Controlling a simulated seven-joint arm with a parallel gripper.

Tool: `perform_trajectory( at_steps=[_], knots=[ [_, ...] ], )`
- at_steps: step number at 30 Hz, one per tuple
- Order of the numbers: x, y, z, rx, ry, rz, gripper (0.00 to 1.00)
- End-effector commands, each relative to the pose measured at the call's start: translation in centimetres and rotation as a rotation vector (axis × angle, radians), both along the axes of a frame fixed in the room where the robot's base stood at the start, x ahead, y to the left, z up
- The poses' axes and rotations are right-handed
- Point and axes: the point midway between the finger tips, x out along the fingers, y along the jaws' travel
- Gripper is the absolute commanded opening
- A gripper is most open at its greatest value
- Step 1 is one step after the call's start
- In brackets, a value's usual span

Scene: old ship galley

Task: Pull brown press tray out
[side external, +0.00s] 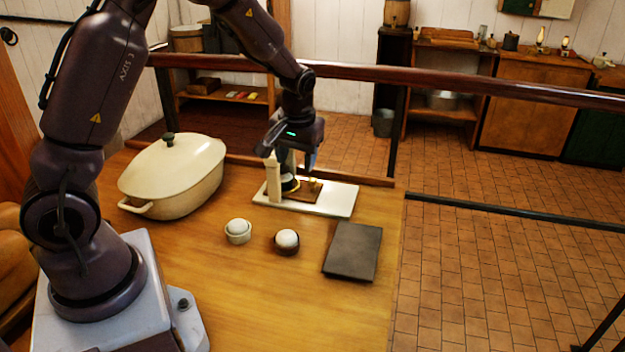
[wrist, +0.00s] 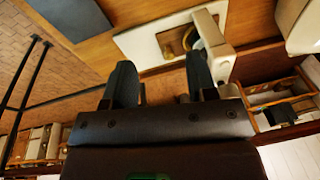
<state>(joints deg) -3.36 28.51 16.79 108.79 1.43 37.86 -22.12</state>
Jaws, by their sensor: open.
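The press stands near the far edge of the wooden table, with a pale base plate (side external: 341,202) and a cream upright (side external: 273,180). Its brown tray (side external: 301,195) lies low over the plate, with a small brass-coloured knob (side external: 314,184) on it. My gripper (side external: 298,164) is open and points down just above the press; the fingers partly hide it. In the wrist view my two dark fingers (wrist: 161,62) are apart with nothing between them. The pale plate (wrist: 143,45) and cream upright (wrist: 211,42) lie beyond them there. I cannot tell whether a finger touches the knob.
A cream lidded pot (side external: 177,180) stands left of the press. Two small cups with white round tops, one pale (side external: 238,237) and one brown (side external: 287,248), stand in front. A dark flat slab (side external: 352,250) lies at right. A rail (side external: 440,77) runs behind the table.

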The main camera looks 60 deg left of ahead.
Motion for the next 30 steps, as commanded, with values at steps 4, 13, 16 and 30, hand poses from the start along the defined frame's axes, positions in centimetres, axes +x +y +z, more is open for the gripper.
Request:
perform_trajectory(
  at_steps=[4,13,16,30],
  knots=[
    [3.0,3.7,-3.5,0.079,-0.044,0.147,0.52],
    [7.0,6.0,-2.6,0.119,-0.24,0.344,0.52],
    [7.1,6.3,-3.4,0.117,-0.24,0.35,0.52],
    [8.8,9.2,-11.9,0.115,-0.237,0.347,0.52]
  ],
)
